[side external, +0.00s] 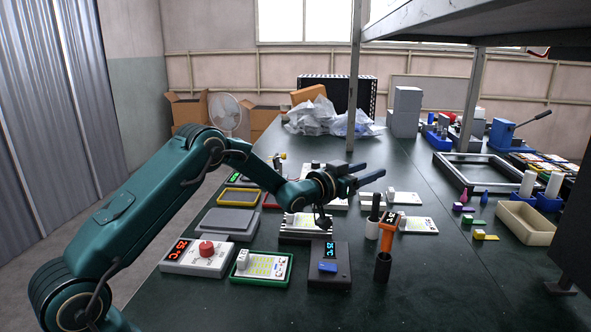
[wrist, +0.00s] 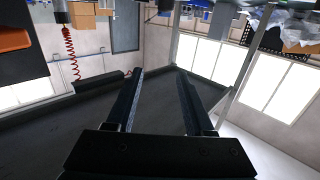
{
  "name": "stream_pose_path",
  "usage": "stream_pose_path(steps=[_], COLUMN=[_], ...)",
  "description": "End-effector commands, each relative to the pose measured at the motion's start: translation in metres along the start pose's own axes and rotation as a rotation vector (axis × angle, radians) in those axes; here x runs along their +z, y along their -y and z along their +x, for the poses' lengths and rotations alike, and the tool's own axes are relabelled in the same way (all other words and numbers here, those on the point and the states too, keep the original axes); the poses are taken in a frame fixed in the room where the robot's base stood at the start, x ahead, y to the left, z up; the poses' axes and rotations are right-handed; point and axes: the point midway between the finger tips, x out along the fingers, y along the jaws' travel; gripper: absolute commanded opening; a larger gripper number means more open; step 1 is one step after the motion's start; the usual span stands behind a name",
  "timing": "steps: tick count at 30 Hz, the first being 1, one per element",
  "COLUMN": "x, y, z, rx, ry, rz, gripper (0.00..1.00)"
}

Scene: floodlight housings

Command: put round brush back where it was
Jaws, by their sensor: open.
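My gripper (side external: 373,171) is open and empty, held level above the bench, up and left of two holders. In the wrist view its two fingers (wrist: 160,74) stand apart with nothing between them. An orange-handled tool (side external: 389,222) stands upright in a dark round cup (side external: 383,268). Behind it, a slim black item (side external: 375,205) stands upright in a white cup (side external: 372,230). I cannot tell which of these is the round brush; their lower ends are hidden in the cups. The gripper is apart from both.
A unit with a red knob (side external: 207,248), a green-edged tray (side external: 262,268) and a dark display unit (side external: 329,268) stand along the front. A cream bin (side external: 525,222) is at right. A shelf post (side external: 354,80) rises behind the gripper. Front-right bench is clear.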

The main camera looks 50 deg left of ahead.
Motion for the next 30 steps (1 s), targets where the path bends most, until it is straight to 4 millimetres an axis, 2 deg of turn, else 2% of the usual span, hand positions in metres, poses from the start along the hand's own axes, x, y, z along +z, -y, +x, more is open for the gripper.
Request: stream_pose_path(steps=[5,11,15,20,27,30], x=[-0.027,-0.049,-0.053,-0.047,-0.018,-0.003], y=[-0.006,-0.018,-0.028,-0.043,-0.064,-0.071], z=[-0.020,-0.075,-0.128,-0.198,-0.311,-0.350], rx=[-0.036,-0.082,-0.097,-0.094,-0.052,-0.026], ry=[0.105,0.305,0.449,0.616,0.863,0.948], rz=[0.014,0.020,0.018,0.013,0.003,0.003], gripper=[0.53,0.53,0.53,0.53,0.53,0.53])
